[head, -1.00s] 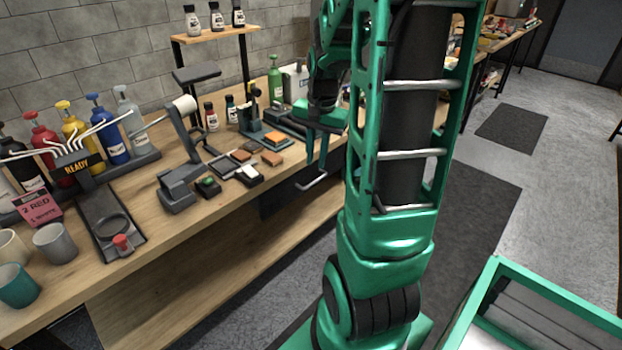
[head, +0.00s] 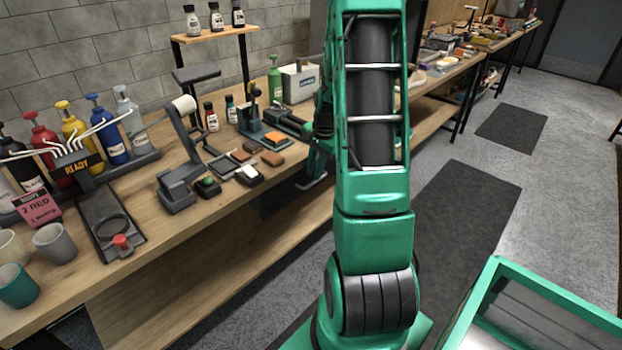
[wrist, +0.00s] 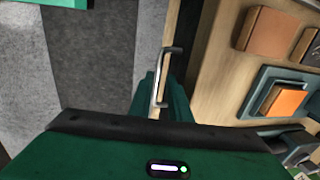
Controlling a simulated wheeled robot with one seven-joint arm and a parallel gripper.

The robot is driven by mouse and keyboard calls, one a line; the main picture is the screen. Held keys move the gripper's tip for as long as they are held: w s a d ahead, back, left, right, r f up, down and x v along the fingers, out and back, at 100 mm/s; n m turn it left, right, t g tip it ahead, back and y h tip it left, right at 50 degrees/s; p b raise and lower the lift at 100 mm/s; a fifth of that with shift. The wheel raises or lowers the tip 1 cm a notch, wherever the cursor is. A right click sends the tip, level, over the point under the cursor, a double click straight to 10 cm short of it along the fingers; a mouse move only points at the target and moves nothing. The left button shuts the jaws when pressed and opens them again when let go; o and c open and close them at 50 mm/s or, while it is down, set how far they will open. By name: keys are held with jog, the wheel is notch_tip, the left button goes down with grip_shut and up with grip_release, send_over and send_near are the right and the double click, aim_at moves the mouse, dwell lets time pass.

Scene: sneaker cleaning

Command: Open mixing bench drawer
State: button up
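The mixing bench drawer has a metal bar handle (head: 312,182) that stands out from the front edge of the wooden bench. In the wrist view the same handle (wrist: 168,76) runs up the picture between my gripper's green fingers. My gripper (wrist: 162,98) is at the handle, with one finger on each side of the bar. I cannot tell whether the fingers touch it. In the head view my arm hides most of my gripper (head: 318,162). The drawer front is mostly hidden, and I cannot tell how far it stands out.
The bench top (head: 150,245) holds a stand (head: 180,185), small colour blocks (head: 272,158), pump bottles (head: 75,135) and cups (head: 55,243). A dark floor mat (head: 450,240) lies behind my arm. A green-framed cart (head: 540,310) stands at the lower right.

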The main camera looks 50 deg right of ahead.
aim_at(313, 182)
jog(key=shift+w+f, duration=0.2)
jog(key=shift+f, duration=0.75)
jog(key=shift+w+f, duration=0.15)
jog(key=shift+f, duration=0.75)
jog(key=shift+c, duration=0.3)
grip_shut()
jog(key=shift+s, duration=0.1)
